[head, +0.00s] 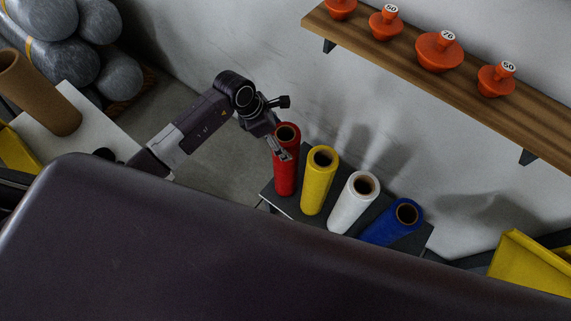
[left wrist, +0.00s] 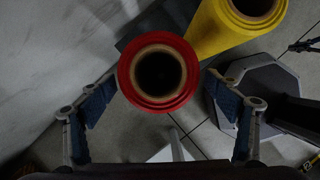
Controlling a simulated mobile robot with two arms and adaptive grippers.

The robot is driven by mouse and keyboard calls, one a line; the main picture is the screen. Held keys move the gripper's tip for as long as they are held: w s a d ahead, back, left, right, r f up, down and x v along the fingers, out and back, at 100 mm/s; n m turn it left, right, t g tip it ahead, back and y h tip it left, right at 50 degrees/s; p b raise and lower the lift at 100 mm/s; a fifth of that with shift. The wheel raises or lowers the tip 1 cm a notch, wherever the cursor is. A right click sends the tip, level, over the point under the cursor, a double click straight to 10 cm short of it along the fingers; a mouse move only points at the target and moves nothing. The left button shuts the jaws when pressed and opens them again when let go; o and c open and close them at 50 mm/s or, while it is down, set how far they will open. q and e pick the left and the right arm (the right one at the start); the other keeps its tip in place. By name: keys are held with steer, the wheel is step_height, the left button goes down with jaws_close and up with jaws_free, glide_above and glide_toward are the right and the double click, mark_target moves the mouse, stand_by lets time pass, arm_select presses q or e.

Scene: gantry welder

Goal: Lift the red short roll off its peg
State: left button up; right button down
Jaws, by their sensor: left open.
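The red roll (head: 285,178) stands upright at the left end of a row on a dark stand, with its brown core open at the top. It also shows end-on in the left wrist view (left wrist: 158,103). My left gripper (head: 279,146) is at the upper part of the red roll. In the left wrist view its two fingers (left wrist: 160,84) are spread wide, one on each side of the roll, with visible gaps. The peg is not visible; the core looks dark inside. My right gripper is in neither view.
Close to the right of the red roll stand a yellow roll (head: 318,184), a white roll (head: 352,205) and a blue roll (head: 392,224) on the dark stand (head: 284,203). A wooden shelf (head: 400,59) with orange weight-like pieces (head: 440,53) is on the wall above.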

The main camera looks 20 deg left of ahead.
mark_target(286, 140)
arm_select(q)
steer(key=x, duration=0.3)
steer(key=shift+w+d+f, duration=0.15)
steer(key=shift+f, duration=0.1)
steer(key=shift+c, duration=0.2)
steer(key=c, duration=2)
steer(key=shift+w+r, duration=0.25)
steer(key=shift+w, duration=0.05)
steer(key=shift+c, duration=0.7)
steer(key=shift+r, duration=0.1)
